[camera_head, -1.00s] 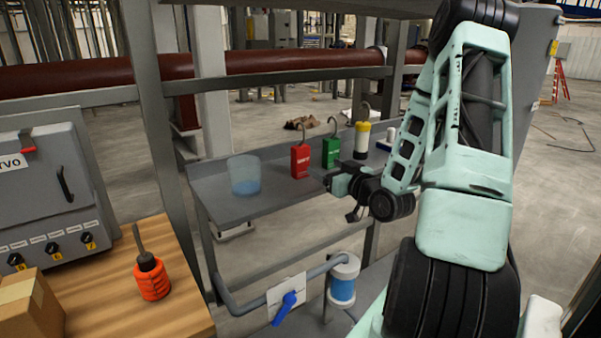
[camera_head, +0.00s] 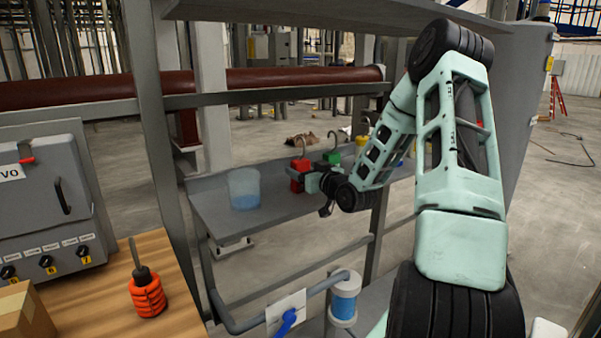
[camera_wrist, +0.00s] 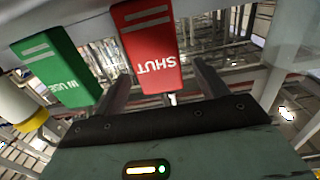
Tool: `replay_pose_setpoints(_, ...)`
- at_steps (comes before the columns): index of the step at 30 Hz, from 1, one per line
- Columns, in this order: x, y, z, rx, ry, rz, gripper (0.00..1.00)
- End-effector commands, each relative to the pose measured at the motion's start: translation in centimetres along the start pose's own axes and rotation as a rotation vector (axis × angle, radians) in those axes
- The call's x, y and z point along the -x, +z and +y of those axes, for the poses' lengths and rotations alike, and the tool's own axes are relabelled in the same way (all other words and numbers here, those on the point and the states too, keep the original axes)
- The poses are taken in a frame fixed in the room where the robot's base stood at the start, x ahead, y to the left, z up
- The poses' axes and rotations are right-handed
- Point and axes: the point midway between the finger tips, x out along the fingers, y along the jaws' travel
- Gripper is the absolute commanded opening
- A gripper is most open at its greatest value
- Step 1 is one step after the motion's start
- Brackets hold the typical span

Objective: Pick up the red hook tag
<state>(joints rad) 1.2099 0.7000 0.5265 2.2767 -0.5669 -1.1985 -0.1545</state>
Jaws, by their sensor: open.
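The red hook tag (camera_head: 300,166) stands upright on the grey shelf (camera_head: 235,222), with its hook at the top. In the wrist view the red tag (camera_wrist: 148,50) reads "SHUT" upside down and shows between my two fingers. My gripper (camera_head: 296,178) is open right at the red tag and hides part of it in the head view. I cannot tell whether the fingers touch it. In the wrist view my gripper (camera_wrist: 160,85) has a finger on either side of the tag's lower part in the picture.
A green hook tag (camera_head: 332,158), marked "IN USE" in the wrist view (camera_wrist: 58,68), stands close beside the red one. A yellow-and-white item (camera_wrist: 20,105) is beyond it. An orange tool (camera_head: 147,293) is on the wooden top.

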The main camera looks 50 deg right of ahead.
Motion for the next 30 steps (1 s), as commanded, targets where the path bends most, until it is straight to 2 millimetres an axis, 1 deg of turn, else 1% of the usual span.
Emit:
replay_pose_setpoints(1,-0.5,-0.1,0.0,0.000,0.000,0.001,0.73)
replay_pose_setpoints(3,-0.9,0.0,0.0,0.000,0.000,-0.001,0.73)
replay_pose_setpoints(10,-1.0,0.1,0.0,0.001,0.001,-0.001,0.73)
replay_pose_setpoints(11,-0.9,0.1,0.0,0.001,0.001,-0.001,0.64)
replay_pose_setpoints(12,-0.9,0.1,0.0,0.001,0.001,-0.001,0.53)
replay_pose_setpoints(14,-0.9,0.0,0.0,0.001,0.001,-0.001,0.37)
replay_pose_setpoints(15,-0.9,0.0,0.0,0.001,0.001,-0.001,0.25)
replay_pose_setpoints(16,-0.9,0.0,0.0,0.001,0.001,-0.001,0.23)
replay_pose_setpoints(25,-0.9,-0.1,0.0,0.002,0.001,0.001,0.23)
replay_pose_setpoints(30,-1.0,-1.2,0.0,0.004,0.001,0.003,0.23)
